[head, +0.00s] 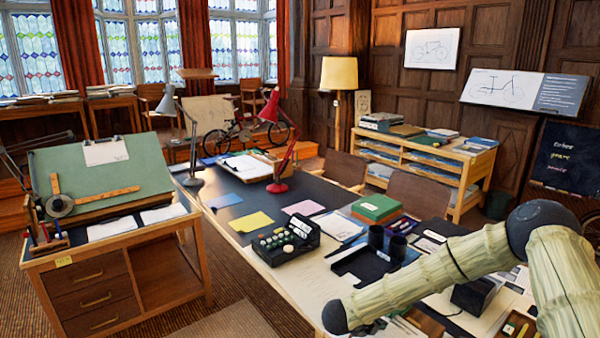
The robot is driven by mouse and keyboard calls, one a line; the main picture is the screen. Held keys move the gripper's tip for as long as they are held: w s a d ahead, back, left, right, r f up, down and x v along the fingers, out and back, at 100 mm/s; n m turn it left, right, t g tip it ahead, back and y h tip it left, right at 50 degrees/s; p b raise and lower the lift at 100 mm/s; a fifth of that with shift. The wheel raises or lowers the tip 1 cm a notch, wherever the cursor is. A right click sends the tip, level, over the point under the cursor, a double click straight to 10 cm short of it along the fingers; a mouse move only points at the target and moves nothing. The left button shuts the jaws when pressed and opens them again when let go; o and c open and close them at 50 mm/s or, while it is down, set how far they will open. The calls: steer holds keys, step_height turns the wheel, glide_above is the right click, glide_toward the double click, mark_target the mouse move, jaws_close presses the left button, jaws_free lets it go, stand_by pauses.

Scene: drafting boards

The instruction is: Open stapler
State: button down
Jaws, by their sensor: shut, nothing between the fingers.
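I cannot clearly make out a stapler in the head view. Several small dark items lie among the papers on the long desk (232,205), too small to name, and my arm covers part of the desk's near right side. My arm crosses the lower right of the view, over the desk. My gripper is not in view.
On the desk are a black keyed machine (286,241), a black tray (361,266), a green box (377,208) and a red lamp (277,150). A drafting table (98,255) stands left. Brown carpet (232,322) is open between them.

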steer(key=shift+w+d, duration=0.8)
steer(key=shift+d, duration=0.2)
steer(key=shift+r, duration=0.15)
steer(key=shift+d+r+p, duration=0.1)
steer(key=shift+r+p, duration=0.5)
steer(key=shift+r, duration=0.4)
steer(key=shift+r+p, duration=0.55)
steer(key=shift+r, duration=0.45)
steer(key=shift+w+r, duration=0.1)
steer(key=shift+r, duration=0.05)
steer(key=shift+w+d+r+p, duration=0.15)
steer(key=shift+d+r+p, duration=0.1)
steer(key=shift+r+p, duration=0.4)
steer(key=shift+r, duration=0.15)
